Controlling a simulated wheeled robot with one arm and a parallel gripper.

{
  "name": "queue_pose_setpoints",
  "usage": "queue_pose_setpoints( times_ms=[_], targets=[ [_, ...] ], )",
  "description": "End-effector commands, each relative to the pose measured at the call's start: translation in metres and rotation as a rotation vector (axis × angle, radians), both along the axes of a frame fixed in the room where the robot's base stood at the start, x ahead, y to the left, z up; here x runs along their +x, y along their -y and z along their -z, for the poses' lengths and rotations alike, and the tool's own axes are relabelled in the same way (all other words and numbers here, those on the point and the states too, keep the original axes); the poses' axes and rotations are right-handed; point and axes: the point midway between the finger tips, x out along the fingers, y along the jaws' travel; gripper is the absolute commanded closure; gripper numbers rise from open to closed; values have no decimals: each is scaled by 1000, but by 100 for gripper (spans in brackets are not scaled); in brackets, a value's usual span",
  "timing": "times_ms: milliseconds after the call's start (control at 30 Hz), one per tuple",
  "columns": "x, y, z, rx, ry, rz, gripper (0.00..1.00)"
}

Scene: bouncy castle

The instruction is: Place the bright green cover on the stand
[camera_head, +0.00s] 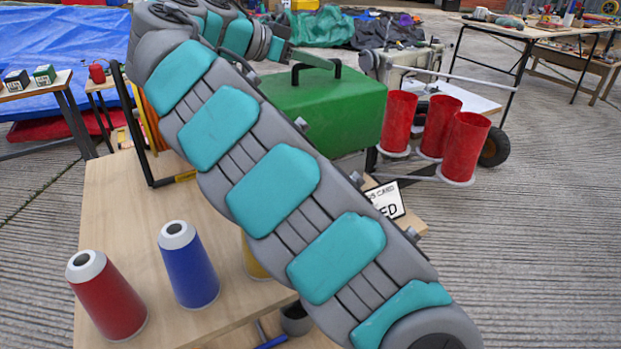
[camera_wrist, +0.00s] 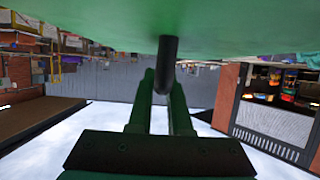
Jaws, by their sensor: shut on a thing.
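The bright green cover (camera_head: 345,110) is a box-like shell with a black handle (camera_head: 337,68) on top. It is behind my arm in the head view, and my arm hides its lower left part. My gripper (camera_head: 322,62) reaches the handle from the left and is shut on it. In the wrist view the green surface (camera_wrist: 90,22) fills the top, and the handle (camera_wrist: 167,48) sits at the tips of my gripper (camera_wrist: 165,82). A black frame (camera_head: 133,135), possibly the stand, rises at the table's back left. I cannot tell whether the cover rests on anything.
A wooden table (camera_head: 120,210) in front holds a red cone (camera_head: 108,300) and a blue cone (camera_head: 188,270); a yellow one is mostly hidden. Several red cylinders (camera_head: 398,120) stand right of the cover by a wheeled cart (camera_head: 495,147). A sign (camera_head: 386,200) is partly behind my arm.

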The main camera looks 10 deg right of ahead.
Motion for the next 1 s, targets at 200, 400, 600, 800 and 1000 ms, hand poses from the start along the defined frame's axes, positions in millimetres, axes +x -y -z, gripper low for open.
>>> queue_pose_setpoints(
  times_ms=[200,400,600,800,1000],
  targets=[
    [0,0,22,-4,-2,-1,100],
    [0,0,50,-3,-2,-1,100],
    [0,1,66,-1,0,2,100],
    [0,0,80,-2,0,0,100],
    [0,1,104,-3,-2,0,100]
  ],
)
